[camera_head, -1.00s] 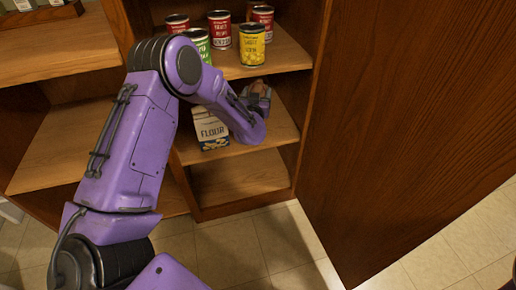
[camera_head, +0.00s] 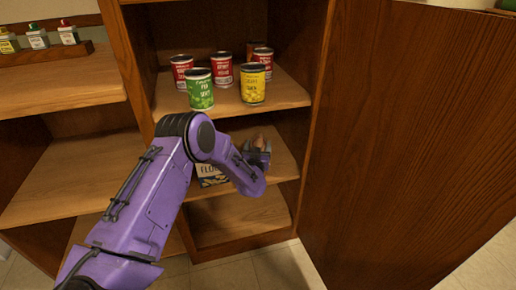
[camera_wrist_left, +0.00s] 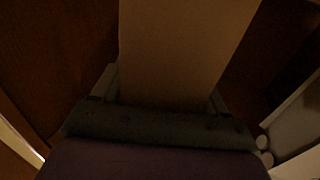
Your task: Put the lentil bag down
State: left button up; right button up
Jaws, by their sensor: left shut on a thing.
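My left gripper (camera_head: 258,153) reaches into the middle shelf of the open cabinet. It is shut on a small brownish thing, which I take as the lentil bag (camera_head: 262,138); only a little of it shows. The bag is over the shelf board (camera_head: 283,165), but I cannot tell whether it touches it. In the left wrist view, a wide tan surface (camera_wrist_left: 185,50) fills the space between the fingers; the picture is too dark to say whether it is the bag or the shelf. My right gripper is not in view.
A flour bag (camera_head: 210,175) stands left of the gripper, partly hidden by my arm. Above, several cans stand, including a green can (camera_head: 200,90) and a yellow can (camera_head: 253,84). The open door (camera_head: 400,140) bounds the right side. The left shelf (camera_head: 80,175) is bare.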

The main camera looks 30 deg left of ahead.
pick_arm(q)
jog(key=shift+f, duration=0.15)
jog(key=o, duration=1.6)
